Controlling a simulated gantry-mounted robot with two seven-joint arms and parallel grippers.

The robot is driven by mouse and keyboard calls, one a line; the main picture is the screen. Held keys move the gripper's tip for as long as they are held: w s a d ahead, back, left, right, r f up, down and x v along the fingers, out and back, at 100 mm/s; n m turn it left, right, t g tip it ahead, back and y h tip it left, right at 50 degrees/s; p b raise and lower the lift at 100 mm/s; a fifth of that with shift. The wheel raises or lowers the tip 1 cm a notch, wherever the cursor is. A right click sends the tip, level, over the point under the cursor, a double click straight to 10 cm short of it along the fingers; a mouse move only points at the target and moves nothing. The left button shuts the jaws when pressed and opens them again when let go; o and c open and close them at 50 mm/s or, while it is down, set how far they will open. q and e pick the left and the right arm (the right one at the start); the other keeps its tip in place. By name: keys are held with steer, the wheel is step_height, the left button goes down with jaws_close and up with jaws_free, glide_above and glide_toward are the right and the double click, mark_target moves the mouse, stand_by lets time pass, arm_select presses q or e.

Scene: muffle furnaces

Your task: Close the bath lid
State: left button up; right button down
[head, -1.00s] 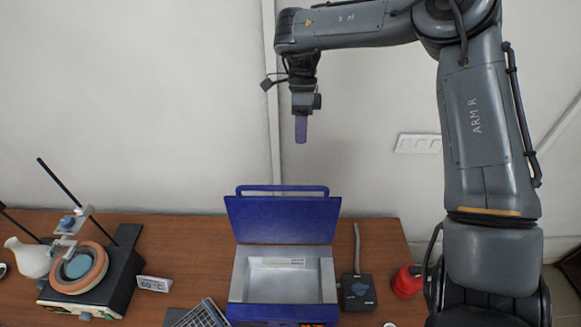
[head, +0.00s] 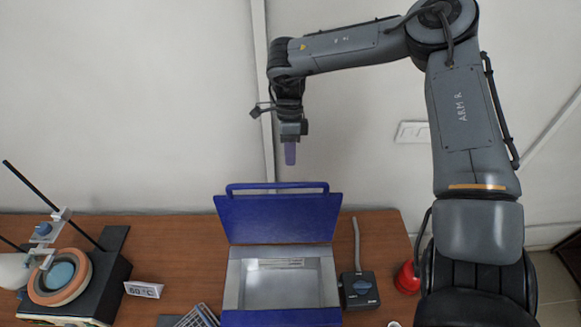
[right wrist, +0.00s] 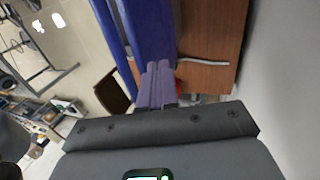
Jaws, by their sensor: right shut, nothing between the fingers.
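The blue bath lid (head: 280,218) stands open, tilted up at the back of the bath, with a bar handle (head: 277,187) along its top edge. The bath (head: 332,284) is a blue box with an empty-looking metal basin. My right gripper (head: 290,155) is shut, with purple fingers pointing down, above the lid's handle and apart from it in the head view. In the right wrist view the shut purple fingers (right wrist: 158,85) show beside the blue lid (right wrist: 150,30). My left gripper is not in view.
A black control box (head: 359,290) with a cable stands right of the bath, near a red object (head: 406,278). A heating device with an orange ring (head: 60,277) and a "60 °C" sign (head: 143,289) stand left. A wall is close behind.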

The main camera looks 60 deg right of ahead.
steer(key=a, duration=0.1)
steer(key=s+a+f+p, duration=0.1)
steer(key=a, duration=0.1)
steer(key=shift+s+a+f+p, duration=0.2)
steer(key=shift+s+a+p, duration=0.15)
steer(key=shift+s, duration=0.05)
